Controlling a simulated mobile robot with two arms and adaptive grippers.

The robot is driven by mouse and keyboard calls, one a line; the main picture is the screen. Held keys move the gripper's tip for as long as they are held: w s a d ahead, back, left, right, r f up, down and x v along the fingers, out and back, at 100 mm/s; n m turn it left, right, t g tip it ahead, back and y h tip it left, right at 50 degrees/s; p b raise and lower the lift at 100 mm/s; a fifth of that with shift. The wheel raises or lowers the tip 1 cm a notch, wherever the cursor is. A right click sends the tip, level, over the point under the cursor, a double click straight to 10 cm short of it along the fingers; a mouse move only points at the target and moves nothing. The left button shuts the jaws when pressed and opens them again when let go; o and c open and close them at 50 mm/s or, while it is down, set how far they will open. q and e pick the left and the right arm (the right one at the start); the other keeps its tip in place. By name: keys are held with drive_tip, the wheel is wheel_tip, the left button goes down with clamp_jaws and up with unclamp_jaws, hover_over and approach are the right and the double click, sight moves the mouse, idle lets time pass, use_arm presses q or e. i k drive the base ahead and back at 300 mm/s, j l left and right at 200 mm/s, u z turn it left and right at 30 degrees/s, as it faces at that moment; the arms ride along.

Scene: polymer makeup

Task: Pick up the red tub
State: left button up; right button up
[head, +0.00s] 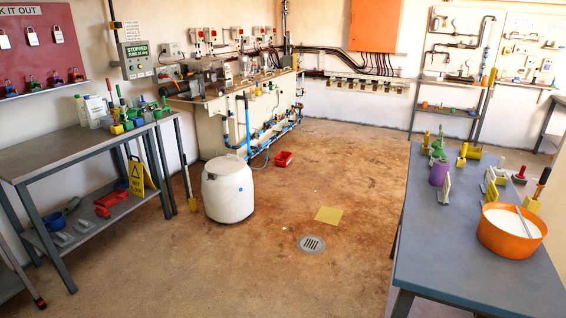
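A small red tub (283,159) sits on the brown floor near the far machine bench, to the right of a white drum. It looks upright, and it is small in the head view, so its inside is hard to make out. Other red items (111,199) lie on the lower shelf of the left table; their exact shape is unclear. Neither of my grippers shows in the head view.
The white drum (228,190) stands left of the red tub. A grey table (440,240) on the right holds an orange bowl (490,236). Another table (60,157) stands left. The floor between is open, with a yellow sheet (329,215) and a drain (311,244).

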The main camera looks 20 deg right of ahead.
sight(283, 158)
drive_tip(key=i+z, duration=0.15)
drive_tip(key=i, duration=0.35)
drive_tip(key=i+j+z, duration=0.15)
drive_tip(key=i, duration=0.35)
drive_tip(key=i+j+z, duration=0.2)
drive_tip(key=i, duration=0.3)
drive_tip(key=i+j+z, duration=0.15)
drive_tip(key=i, duration=0.35)
drive_tip(key=i+l+z, duration=0.35)
drive_tip(key=i, duration=0.65)
drive_tip(key=i+j+z, duration=0.15)
drive_tip(key=i+z, duration=0.2)
drive_tip(key=i, duration=0.65)
drive_tip(key=i+u, duration=0.2)
drive_tip(key=i, duration=0.45)
drive_tip(key=i+u, duration=0.15)
drive_tip(key=i, duration=0.5)
drive_tip(key=i+l+u, duration=0.2)
drive_tip(key=i, duration=0.45)
